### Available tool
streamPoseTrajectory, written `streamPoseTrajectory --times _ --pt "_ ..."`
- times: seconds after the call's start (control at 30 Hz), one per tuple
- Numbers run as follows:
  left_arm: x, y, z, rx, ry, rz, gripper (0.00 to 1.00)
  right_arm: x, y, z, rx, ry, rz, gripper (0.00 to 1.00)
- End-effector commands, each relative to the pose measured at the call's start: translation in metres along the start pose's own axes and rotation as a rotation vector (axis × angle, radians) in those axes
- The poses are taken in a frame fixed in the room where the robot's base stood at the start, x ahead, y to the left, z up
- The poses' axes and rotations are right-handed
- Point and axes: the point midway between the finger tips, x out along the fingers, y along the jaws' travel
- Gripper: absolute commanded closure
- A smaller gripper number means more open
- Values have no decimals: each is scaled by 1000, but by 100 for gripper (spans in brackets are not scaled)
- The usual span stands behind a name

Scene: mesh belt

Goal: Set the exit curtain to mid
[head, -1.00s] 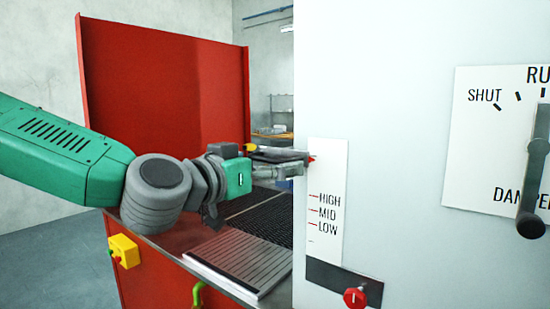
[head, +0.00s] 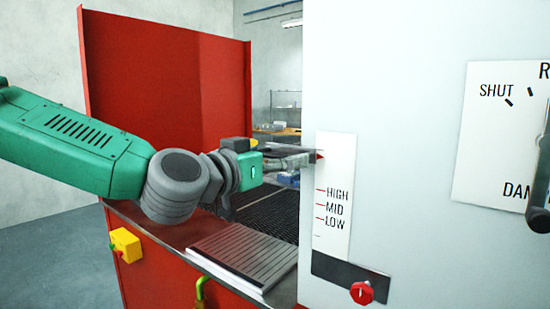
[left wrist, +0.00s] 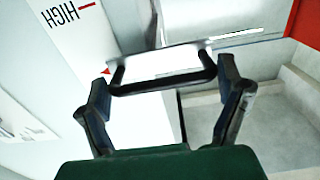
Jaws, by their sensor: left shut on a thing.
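The exit curtain's scale is a white plate (head: 333,225) on the pale cabinet, marked HIGH, MID and LOW from top to bottom. The curtain's red pointer (head: 319,156) stands above the HIGH mark, near the plate's top. It also shows in the left wrist view (left wrist: 106,71). My left gripper (head: 303,160) is beside the pointer, over the belt opening. The curtain itself is mostly hidden. My right gripper is not in view.
A red knob (head: 361,293) sits on a dark strip below the scale. A damper plate (head: 490,150) with a dark lever (head: 538,215) is at the right. A red panel (head: 165,110) stands behind my left arm. The dark mesh belt (head: 270,215) runs below it.

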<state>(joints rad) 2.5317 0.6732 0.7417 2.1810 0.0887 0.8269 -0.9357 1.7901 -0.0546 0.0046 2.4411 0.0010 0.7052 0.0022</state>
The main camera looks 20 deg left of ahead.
Motion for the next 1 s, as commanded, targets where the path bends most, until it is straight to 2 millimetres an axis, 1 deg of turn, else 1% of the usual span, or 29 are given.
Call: streamPoseTrajectory --times 0.03,0.1,0.2,0.33,0.4,0.5,0.83,0.87,0.9,1.0 --pt "0 -2 21 0 -13 -4 65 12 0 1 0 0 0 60" --pt "0 -2 40 1 -15 -4 65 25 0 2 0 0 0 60" --pt "-1 -2 65 1 -17 -5 65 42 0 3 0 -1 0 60" --pt "-1 -3 89 -1 -15 -6 65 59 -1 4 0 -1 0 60" --pt "-1 -3 97 -2 -13 -7 65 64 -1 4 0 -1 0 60" --pt "-1 -3 102 -3 -10 -7 65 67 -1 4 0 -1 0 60" --pt "0 -4 99 -4 -5 -11 65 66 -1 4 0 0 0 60" --pt "0 -4 99 -4 -4 -11 10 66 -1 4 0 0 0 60" --pt "0 -4 99 -4 -4 -11 0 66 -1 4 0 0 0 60" --pt "-1 -4 99 -3 -5 -9 0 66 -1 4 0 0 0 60"
